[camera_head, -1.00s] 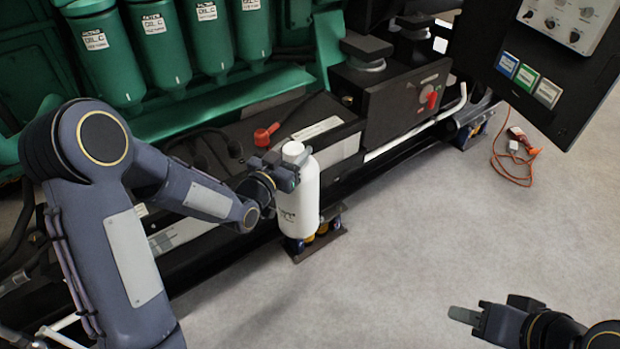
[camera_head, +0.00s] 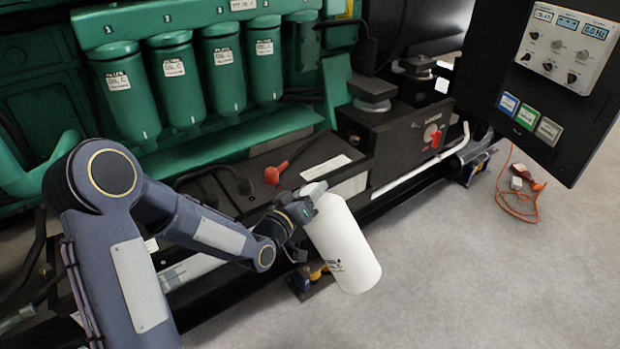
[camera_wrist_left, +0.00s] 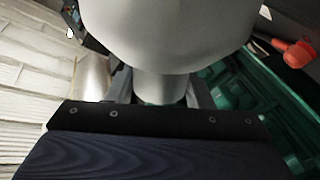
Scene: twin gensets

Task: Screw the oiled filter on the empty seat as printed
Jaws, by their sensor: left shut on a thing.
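My left gripper (camera_head: 306,203) is shut on the narrow neck of a white bottle-like canister (camera_head: 343,245) with dark print on its side. The canister hangs tilted, its wide end down and to the right, in front of the engine's base. In the left wrist view the canister's wide body (camera_wrist_left: 165,30) fills the top, with its neck between the fingers. Several green filters (camera_head: 222,68) with white labels hang in a row on the green engine (camera_head: 190,20). I cannot make out an empty seat clearly. My right gripper is out of view.
A red-handled part (camera_head: 272,175) lies on the black ledge behind the canister. A black box with a red knob (camera_head: 432,135) stands to its right. A control panel (camera_head: 548,80) hangs at upper right. An orange cable (camera_head: 515,205) lies on the open grey floor (camera_head: 470,285).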

